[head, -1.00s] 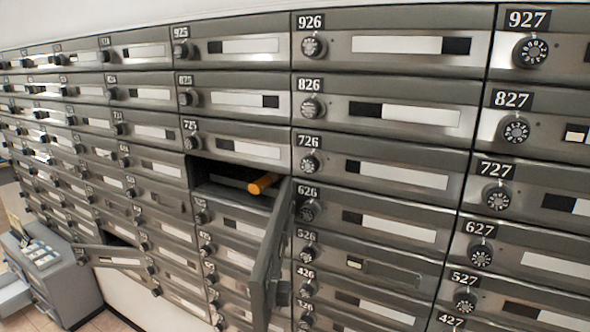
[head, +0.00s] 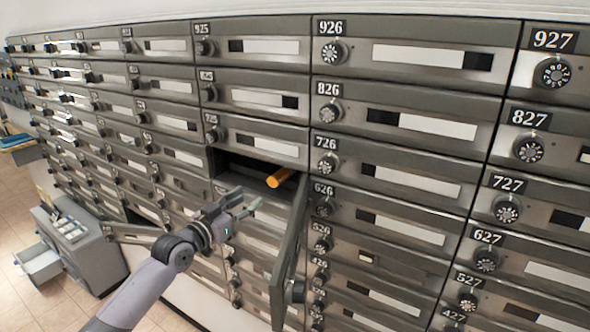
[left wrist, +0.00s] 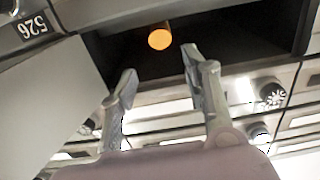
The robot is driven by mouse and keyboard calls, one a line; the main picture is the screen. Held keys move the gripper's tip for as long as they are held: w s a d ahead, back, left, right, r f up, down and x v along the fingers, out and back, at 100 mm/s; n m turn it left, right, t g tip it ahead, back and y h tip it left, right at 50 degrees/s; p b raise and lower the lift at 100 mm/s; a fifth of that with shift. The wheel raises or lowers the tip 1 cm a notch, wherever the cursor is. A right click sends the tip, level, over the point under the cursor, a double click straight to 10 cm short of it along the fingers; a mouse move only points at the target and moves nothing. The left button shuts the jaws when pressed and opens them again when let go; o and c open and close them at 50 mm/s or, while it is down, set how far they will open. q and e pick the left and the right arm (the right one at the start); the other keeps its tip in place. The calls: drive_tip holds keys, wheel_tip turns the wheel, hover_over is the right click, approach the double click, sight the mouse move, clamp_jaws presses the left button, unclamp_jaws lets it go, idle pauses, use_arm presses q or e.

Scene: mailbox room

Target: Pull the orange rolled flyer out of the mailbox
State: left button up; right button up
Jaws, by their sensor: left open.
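The orange rolled flyer (head: 280,177) sticks out of the open mailbox (head: 232,168) below box 725 in the head view. Its round end (left wrist: 160,38) faces the camera in the left wrist view, against the dark inside of the box. My left gripper (head: 246,203) is open and empty, just in front of and a little below the opening, left of the flyer. In the left wrist view the two fingers (left wrist: 158,75) are spread, with the flyer's end beyond them, roughly midway between; they appear not to touch it. My right gripper is not in view.
The open mailbox door (head: 289,262) swings outward to the right of the opening; its panel (left wrist: 55,100) fills the left of the wrist view. Another door (head: 135,234) hangs open lower left. A grey cabinet (head: 95,255) with an open drawer stands on the floor at left.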

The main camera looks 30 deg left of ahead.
sight(272, 180)
use_arm(q)
drive_tip(key=w+b, duration=0.1)
drive_tip(key=w, duration=0.2)
drive_tip(key=w+b, duration=0.2)
drive_tip(key=w, duration=0.2)
drive_tip(key=w+b, duration=0.1)
drive_tip(key=w, duration=0.3)
drive_tip(key=shift+w+d+f+b, duration=0.2)
drive_tip(key=shift+d+f+b, duration=0.1)
drive_tip(key=shift+d+b, duration=0.1)
drive_tip(key=shift+w+r+b, duration=0.15)
drive_tip(key=shift+w+b, duration=0.2)
drive_tip(key=shift+w, duration=0.3)
drive_tip(key=shift+c, duration=0.2)
drive_tip(key=c, duration=0.9)
drive_tip(key=shift+r, duration=0.3)
drive_tip(key=shift+s+p, duration=0.1)
drive_tip(key=shift+p, duration=0.2)
